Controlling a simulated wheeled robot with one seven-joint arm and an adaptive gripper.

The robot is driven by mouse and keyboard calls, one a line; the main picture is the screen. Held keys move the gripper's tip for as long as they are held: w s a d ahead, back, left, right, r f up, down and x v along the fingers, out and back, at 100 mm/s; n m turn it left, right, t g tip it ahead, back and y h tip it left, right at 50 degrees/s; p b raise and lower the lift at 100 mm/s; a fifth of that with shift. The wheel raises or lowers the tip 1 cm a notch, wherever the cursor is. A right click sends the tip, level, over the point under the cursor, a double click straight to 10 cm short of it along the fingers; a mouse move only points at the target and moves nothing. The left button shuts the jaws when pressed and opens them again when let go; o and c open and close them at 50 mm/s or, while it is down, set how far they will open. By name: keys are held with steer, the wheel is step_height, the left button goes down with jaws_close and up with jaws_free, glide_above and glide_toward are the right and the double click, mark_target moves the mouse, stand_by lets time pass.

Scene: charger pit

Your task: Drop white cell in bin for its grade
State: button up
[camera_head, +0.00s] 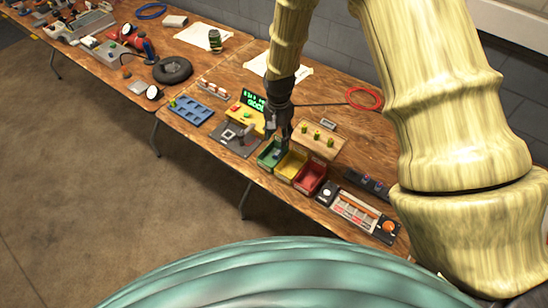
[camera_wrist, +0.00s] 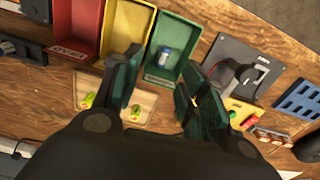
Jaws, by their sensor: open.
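A small white cell with a blue part (camera_wrist: 164,56) shows inside the green bin (camera_wrist: 184,40), near its label end, in the wrist view. My gripper (camera_wrist: 160,62) is open above the bin, with one dark finger on each side of the cell in the picture. Nothing is held. In the head view my gripper (camera_head: 281,133) hangs over the rear of the green bin (camera_head: 266,160). The yellow bin (camera_head: 291,166) and red bin (camera_head: 310,178) stand beside it. A tester display (camera_head: 254,101) shows green text that seems to read GOOD.
A wooden block with several yellow-green cells (camera_head: 318,139) stands behind the bins. A grey plate with a lever fixture (camera_head: 238,137) and a blue slotted tray (camera_head: 191,111) lie left. A panel with an orange knob (camera_head: 357,213) is right of the bins.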

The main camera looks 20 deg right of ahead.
step_height(320, 180, up, 9)
stand_by(0.5)
steer(key=shift+s, duration=0.1)
stand_by(0.3)
